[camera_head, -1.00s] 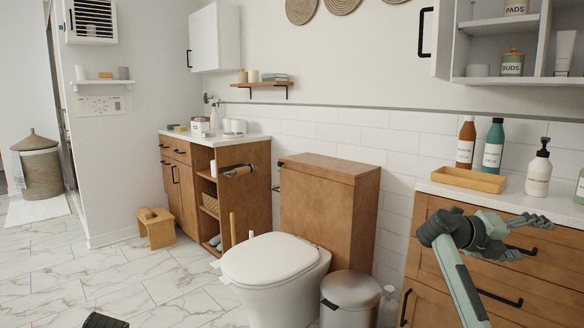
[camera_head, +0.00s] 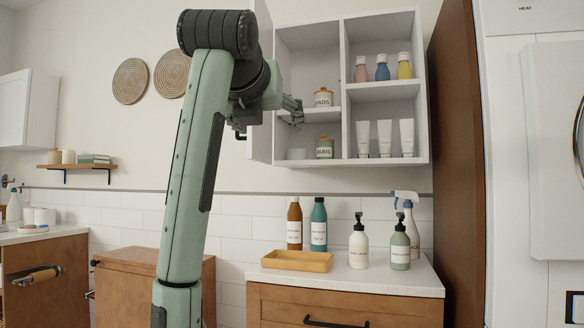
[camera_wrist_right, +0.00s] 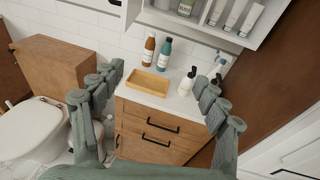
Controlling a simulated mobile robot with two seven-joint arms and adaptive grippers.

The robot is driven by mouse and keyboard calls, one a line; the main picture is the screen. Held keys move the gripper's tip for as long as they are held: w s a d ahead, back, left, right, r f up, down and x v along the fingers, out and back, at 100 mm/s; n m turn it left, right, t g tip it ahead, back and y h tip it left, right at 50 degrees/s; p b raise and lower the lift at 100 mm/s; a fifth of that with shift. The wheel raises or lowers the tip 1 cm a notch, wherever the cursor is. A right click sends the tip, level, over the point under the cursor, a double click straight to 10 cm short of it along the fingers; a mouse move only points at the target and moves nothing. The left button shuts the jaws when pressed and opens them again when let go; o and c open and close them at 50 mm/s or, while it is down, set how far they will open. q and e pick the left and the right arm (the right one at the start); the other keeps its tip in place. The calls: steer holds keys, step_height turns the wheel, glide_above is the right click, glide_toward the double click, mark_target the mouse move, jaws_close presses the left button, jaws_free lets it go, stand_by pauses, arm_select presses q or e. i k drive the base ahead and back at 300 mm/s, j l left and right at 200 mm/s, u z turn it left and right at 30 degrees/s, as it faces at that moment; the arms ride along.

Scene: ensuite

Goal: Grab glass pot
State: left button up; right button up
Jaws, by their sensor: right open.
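Two small lidded pots stand in the open white wall cabinet. One labelled PADS (camera_head: 323,98) is on the middle-left shelf, and one labelled BUDS (camera_head: 324,148) is on the shelf below. I cannot tell which the task means. My right gripper (camera_head: 292,110) is raised at the cabinet's left side, close to the PADS pot and partly hidden by my arm. In the right wrist view (camera_wrist_right: 158,102) its fingers are spread wide with nothing between them. My left gripper is not in view.
The open cabinet (camera_head: 424,100) also holds several tubes and bottles on its right side. Its door (camera_head: 259,145) stands open beside my arm. Below, a counter (camera_head: 340,278) carries a wooden tray (camera_head: 297,261) and several bottles. A tall brown panel (camera_head: 455,150) bounds the right.

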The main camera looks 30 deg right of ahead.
mark_target(294, 155)
steer(key=i+l, duration=1.35)
steer(key=l, duration=0.15)
